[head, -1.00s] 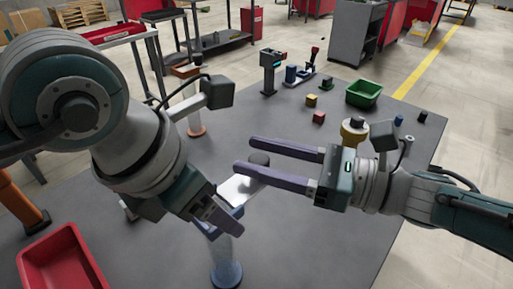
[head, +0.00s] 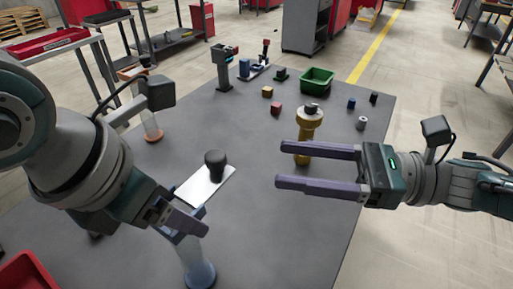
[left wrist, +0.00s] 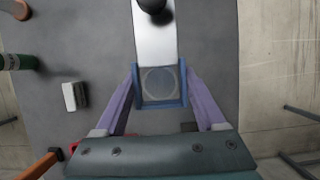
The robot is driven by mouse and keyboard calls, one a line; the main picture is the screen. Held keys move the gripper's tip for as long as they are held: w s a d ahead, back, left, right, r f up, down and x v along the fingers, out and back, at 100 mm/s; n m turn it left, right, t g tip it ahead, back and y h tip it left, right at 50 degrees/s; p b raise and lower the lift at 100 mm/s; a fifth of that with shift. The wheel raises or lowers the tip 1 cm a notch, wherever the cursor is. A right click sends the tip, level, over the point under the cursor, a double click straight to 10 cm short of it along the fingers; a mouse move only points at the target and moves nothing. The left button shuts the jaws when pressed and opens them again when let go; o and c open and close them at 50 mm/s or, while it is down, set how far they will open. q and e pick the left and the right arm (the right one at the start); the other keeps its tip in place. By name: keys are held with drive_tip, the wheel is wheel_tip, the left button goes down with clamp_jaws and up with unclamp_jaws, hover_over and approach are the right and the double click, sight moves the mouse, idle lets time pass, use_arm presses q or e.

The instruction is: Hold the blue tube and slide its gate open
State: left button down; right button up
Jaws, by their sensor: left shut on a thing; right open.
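The blue tube (head: 198,268) stands upright at the front of the table, clear-walled with a blue base and a blue frame at its top. My left gripper (head: 180,222) is shut on that frame; in the left wrist view its fingers flank the blue frame (left wrist: 160,103). The gate is a pale flat plate (head: 200,187) with a black knob (head: 215,162). It sticks out of the frame on the far side, and the round tube mouth (left wrist: 160,82) shows beside the plate (left wrist: 155,45). My right gripper (head: 281,165) is open and empty, right of the knob and apart from it.
A yellow tube (head: 306,128) stands just behind my right gripper. An orange-based tube (head: 153,132) stands at the back left. A green bin (head: 317,80), small blocks and a dark post device (head: 224,72) are at the back. A red bin (head: 28,274) is front left.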

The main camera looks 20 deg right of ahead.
drive_tip(key=shift+s+d, duration=0.25)
drive_tip(key=shift+d, duration=0.15)
use_arm(q)
unclamp_jaws()
drive_tip(key=shift+r, duration=0.1)
drive_tip(key=v, duration=1.2)
drive_tip(key=s+a, duration=0.4)
drive_tip(key=a, duration=0.2)
drive_tip(key=shift+s+a+b, duration=0.2)
drive_tip(key=shift+s+b, duration=0.05)
drive_tip(key=shift+b, duration=0.2)
use_arm(e)
drive_tip(key=shift+f, duration=0.45)
